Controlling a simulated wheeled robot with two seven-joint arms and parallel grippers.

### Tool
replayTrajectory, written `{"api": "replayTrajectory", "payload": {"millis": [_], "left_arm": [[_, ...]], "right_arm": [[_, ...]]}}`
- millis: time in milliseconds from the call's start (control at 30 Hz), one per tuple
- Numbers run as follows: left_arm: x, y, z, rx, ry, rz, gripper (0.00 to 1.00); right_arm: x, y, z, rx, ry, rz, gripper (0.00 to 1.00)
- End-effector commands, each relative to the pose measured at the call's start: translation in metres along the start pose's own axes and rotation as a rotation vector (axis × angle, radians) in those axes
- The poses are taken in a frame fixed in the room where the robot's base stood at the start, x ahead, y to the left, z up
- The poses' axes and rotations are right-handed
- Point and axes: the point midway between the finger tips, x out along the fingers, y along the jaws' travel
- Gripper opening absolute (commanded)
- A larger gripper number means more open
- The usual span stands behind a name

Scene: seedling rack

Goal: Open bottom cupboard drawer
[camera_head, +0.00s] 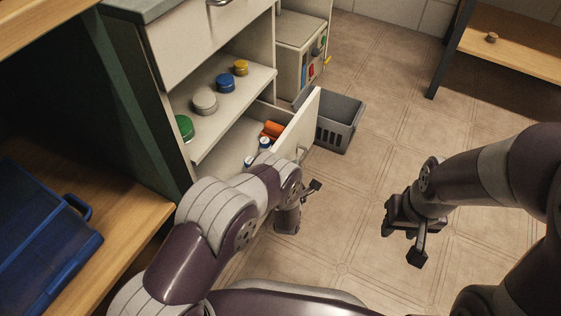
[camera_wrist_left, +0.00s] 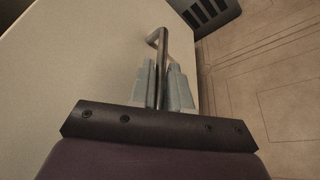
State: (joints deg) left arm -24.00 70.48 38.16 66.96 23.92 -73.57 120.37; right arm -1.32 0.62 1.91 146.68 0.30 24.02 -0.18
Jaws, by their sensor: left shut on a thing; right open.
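The bottom cupboard drawer (camera_head: 297,133) stands pulled out from the white cupboard, with orange items (camera_head: 272,130) and small white-capped bottles (camera_head: 264,144) inside. Its metal bar handle (camera_wrist_left: 161,42) shows in the left wrist view on the pale drawer front (camera_wrist_left: 85,65). My left gripper (camera_wrist_left: 165,82) is shut on this handle, with one grey finger on each side of the bar. In the head view my left arm hides part of the drawer, and the left fingers are hard to make out. My right gripper (camera_head: 402,246) is open and empty above the floor, apart from the cupboard.
A grey basket (camera_head: 338,122) stands on the floor just beyond the drawer front. A shelf (camera_head: 228,105) above the drawer holds several coloured jars. A blue case (camera_head: 45,235) lies on a wooden shelf at left. The tiled floor (camera_head: 385,105) at centre right is clear.

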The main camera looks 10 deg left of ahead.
Motion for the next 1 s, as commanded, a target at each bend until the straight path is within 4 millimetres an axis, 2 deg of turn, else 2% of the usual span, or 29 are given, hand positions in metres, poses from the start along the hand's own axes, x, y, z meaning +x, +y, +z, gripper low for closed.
{"api": "replayTrajectory", "payload": {"millis": [200, 500, 700, 1000], "left_arm": [[-0.014, -0.024, 0.03, 0.001, -0.001, -0.005, 0.0], [-0.027, -0.048, 0.061, 0.001, 0.0, -0.005, 0.0], [-0.032, -0.056, 0.072, 0.002, 0.002, -0.003, 0.0], [-0.034, -0.06, 0.078, 0.002, 0.002, -0.003, 0.0]], "right_arm": [[0.0, 0.0, 0.0, 0.0, 0.0, 0.0, 0.43], [0.003, 0.0, 0.0, 0.0, 0.0, 0.0, 0.43], [0.004, 0.0, 0.0, 0.0, 0.0, 0.0, 0.43], [0.004, 0.0, 0.001, 0.0, 0.0, 0.0, 0.43]]}}
